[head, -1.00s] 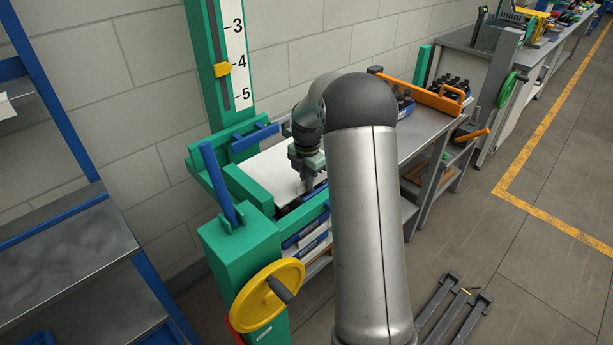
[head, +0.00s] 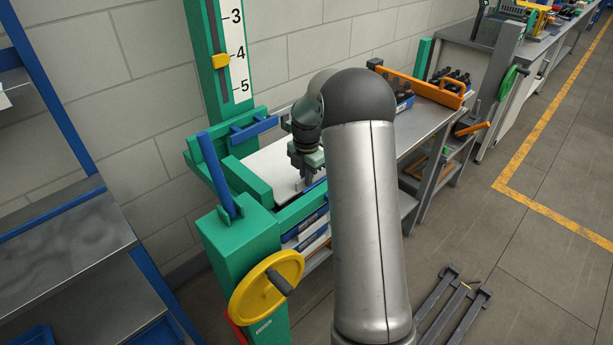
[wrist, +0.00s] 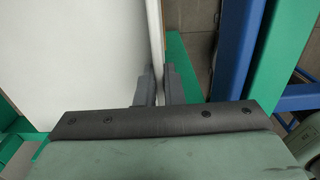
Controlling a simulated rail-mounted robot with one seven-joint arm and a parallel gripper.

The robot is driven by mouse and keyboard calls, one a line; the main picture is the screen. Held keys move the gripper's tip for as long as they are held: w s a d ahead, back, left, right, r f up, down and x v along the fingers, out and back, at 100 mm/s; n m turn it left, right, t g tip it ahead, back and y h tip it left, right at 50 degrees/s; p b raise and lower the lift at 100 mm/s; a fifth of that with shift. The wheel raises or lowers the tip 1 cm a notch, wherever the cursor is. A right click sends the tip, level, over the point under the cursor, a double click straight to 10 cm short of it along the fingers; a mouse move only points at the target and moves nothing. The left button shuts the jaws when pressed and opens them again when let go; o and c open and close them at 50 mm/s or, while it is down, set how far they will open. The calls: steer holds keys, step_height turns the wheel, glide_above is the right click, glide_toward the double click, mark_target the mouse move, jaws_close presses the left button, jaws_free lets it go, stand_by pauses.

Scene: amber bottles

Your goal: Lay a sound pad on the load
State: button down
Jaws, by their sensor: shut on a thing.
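A flat white pad (head: 268,163) lies level inside the green frame of the press-like stand in the head view. Its white face fills the left of the wrist view (wrist: 75,60). My gripper (head: 306,181) is at the pad's right side, pointing down. In the wrist view my gripper's two fingers (wrist: 158,86) are closed around the pad's thin edge. The load under the pad is mostly hidden; blue and white boxes (head: 308,236) show below the green bar. My arm hides part of the stand's right side.
The green stand has a numbered scale (head: 236,50) and a yellow handwheel (head: 262,288). A blue lever (head: 216,172) rises beside the pad. Grey shelving (head: 70,265) stands at left. A bench (head: 425,120) with bottles and an orange rail lies behind my arm.

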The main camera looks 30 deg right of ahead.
steer(key=shift+f+b, duration=0.4)
steer(key=shift+f, duration=0.35)
steer(key=c, duration=1.5)
jaws_free()
